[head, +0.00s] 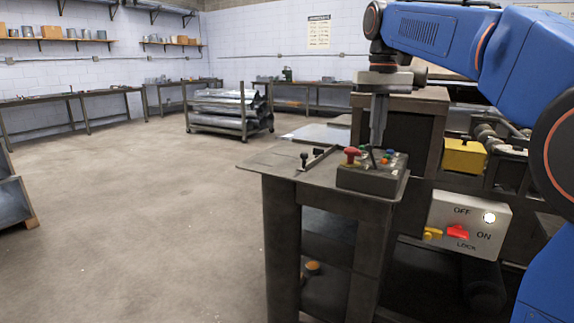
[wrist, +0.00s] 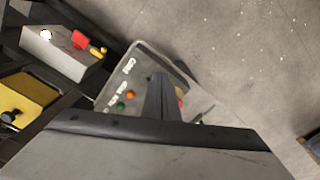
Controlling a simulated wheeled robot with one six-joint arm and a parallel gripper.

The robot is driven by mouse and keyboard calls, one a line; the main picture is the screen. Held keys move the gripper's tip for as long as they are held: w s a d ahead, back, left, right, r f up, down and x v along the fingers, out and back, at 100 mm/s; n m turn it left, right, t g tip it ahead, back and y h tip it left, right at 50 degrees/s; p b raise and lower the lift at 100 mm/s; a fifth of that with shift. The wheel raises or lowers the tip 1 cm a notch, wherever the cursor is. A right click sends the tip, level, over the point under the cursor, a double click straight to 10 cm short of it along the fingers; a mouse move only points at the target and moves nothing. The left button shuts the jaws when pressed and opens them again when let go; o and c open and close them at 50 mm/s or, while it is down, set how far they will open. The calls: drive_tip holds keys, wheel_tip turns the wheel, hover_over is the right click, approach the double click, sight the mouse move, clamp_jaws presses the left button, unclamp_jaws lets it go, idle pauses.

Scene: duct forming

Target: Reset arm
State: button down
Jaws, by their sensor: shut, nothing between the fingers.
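My gripper (head: 377,146) points straight down at the end of my blue arm, just above the control box (head: 368,181) on the dark metal stand. The box carries a red mushroom button (head: 352,152) and several small coloured buttons. My gripper is shut and empty, with its tips close over the buttons; I cannot tell whether they touch one. In the wrist view, the shut fingers (wrist: 160,82) cover part of the box (wrist: 145,60), and its green and orange buttons show to their left.
A switch box (head: 464,228) with a red OFF/ON handle hangs at the stand's right. A yellow block (head: 464,156) sits on the machine behind. A cart of sheet metal (head: 230,111) stands farther back.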

drive_tip(key=s+d+f+t, duration=0.2)
drive_tip(key=s+d+f, duration=0.1)
drive_tip(key=s+f, duration=1.2)
drive_tip(key=s+d+f+t, duration=0.2)
drive_tip(key=s+d+f, duration=0.2)
drive_tip(key=s+f, duration=1.1)
drive_tip(key=shift+s+f+t, duration=0.25)
drive_tip(key=shift+f+t, duration=0.15)
drive_tip(key=shift+f, duration=0.15)
